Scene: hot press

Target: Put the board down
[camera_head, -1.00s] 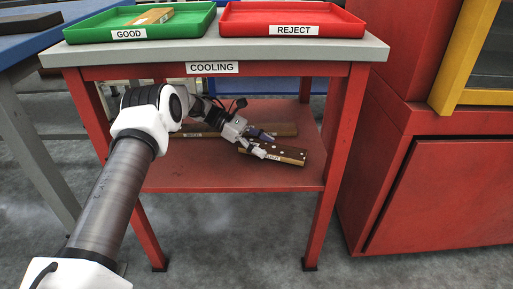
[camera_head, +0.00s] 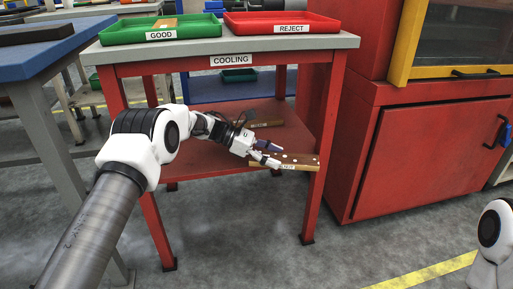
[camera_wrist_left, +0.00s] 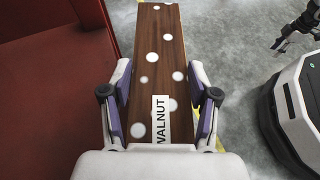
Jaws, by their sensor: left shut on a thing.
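A dark brown board with white spots and a WALNUT label (camera_head: 300,160) is in my left gripper (camera_head: 270,158). In the left wrist view the fingers of the left gripper (camera_wrist_left: 161,80) press on both long sides of the board (camera_wrist_left: 158,50). In the head view the board lies across the front of the red lower shelf (camera_head: 215,160) of the COOLING table, its right end overlapping the right front leg. The wrist view shows floor beyond and beside it. What seems to be my right gripper (camera_wrist_left: 296,28) is small at the top right of the wrist view; its opening is unclear.
Another labelled board (camera_head: 262,123) lies further back on the lower shelf. On the tabletop stand a green GOOD tray (camera_head: 190,33) with a light board (camera_head: 165,23) and a red REJECT tray (camera_head: 250,28). A red cabinet (camera_head: 430,150) stands at right. Floor in front is clear.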

